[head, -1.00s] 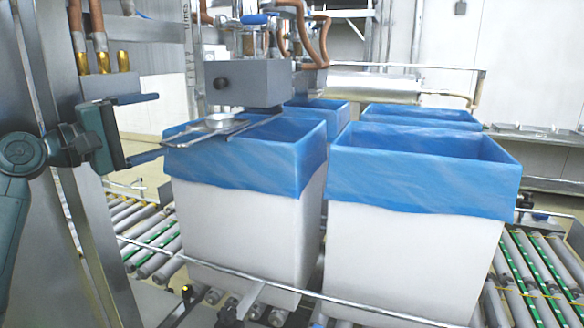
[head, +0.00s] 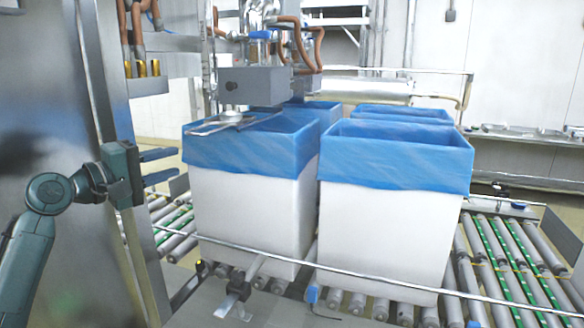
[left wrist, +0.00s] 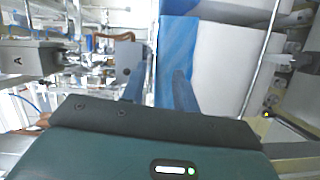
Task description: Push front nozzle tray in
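The front nozzle tray (head: 205,129) is a thin metal tray with a round dish. It sticks out below a grey nozzle housing (head: 254,86), over the opening of the front left blue-lined white box (head: 250,205). My left gripper (head: 178,162) is left of this box, below the tray and apart from it in the picture. Its two fingers are apart, with nothing visible between them. The left wrist view also shows the open fingers (left wrist: 158,75), with blue liner and white box wall beyond. I cannot make out the tray there. My right gripper is not in view.
A second lined box (head: 385,230) stands to the right, with more lined boxes (head: 405,114) behind. They stand on a roller conveyor (head: 505,265) with a metal guide rail (head: 400,284) in front. A tall steel panel (head: 60,90) stands at the left, close to my left arm.

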